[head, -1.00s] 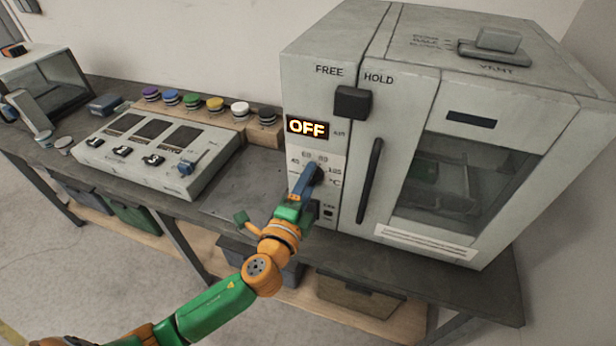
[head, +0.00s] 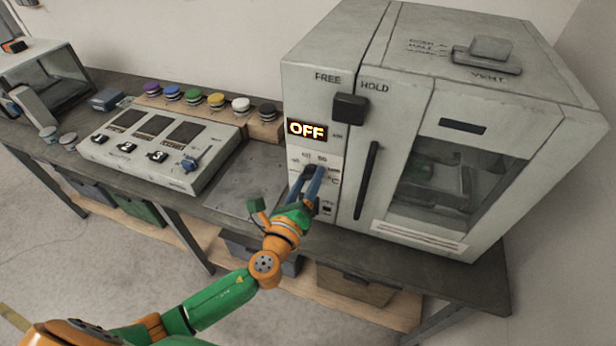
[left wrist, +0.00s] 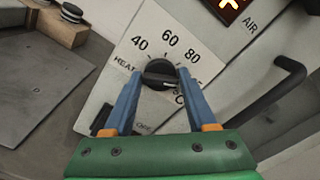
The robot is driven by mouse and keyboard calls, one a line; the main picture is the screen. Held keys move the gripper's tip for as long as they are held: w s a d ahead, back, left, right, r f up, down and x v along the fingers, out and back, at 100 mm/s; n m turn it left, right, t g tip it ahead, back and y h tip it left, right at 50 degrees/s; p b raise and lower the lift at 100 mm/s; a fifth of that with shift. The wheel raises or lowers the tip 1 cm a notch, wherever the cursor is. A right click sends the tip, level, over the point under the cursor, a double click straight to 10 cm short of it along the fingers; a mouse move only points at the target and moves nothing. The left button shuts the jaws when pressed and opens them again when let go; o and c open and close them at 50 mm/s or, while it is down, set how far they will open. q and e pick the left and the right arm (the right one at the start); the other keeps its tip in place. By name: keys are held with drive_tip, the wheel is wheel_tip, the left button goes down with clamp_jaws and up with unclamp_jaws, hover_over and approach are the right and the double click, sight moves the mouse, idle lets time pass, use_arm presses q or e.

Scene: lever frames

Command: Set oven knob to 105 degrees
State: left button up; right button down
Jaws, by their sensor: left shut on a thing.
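The oven's knob (left wrist: 160,73) is black and round, on a pale dial panel (left wrist: 128,45) with printed numbers 40, 60 and 80; a further number at right is partly hidden by a finger. A light line shows on the knob's lower right. My left gripper (left wrist: 160,82) is shut on the knob, one blue finger on each side. In the head view my left gripper (head: 312,172) reaches the panel on the oven front (head: 400,150), hiding much of the knob. The display (head: 307,130) above reads OFF. My right gripper is not in view.
A black handle (head: 367,180) stands right of the panel, and a black FREE/HOLD slider (head: 350,107) above. A VENT slider (head: 488,52) is on the oven top. A control box (head: 150,145) and several coloured buttons stand left on the bench.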

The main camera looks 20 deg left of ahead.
use_arm(q)
drive_tip(key=shift+f+m, duration=0.15)
drive_tip(key=shift+m, duration=0.45)
drive_tip(key=o, duration=1.3)
drive_tip(key=shift+o, duration=0.2)
drive_tip(key=s+b, duration=0.1)
drive_tip(key=s, duration=0.6)
drive_tip(key=shift+a, duration=0.1)
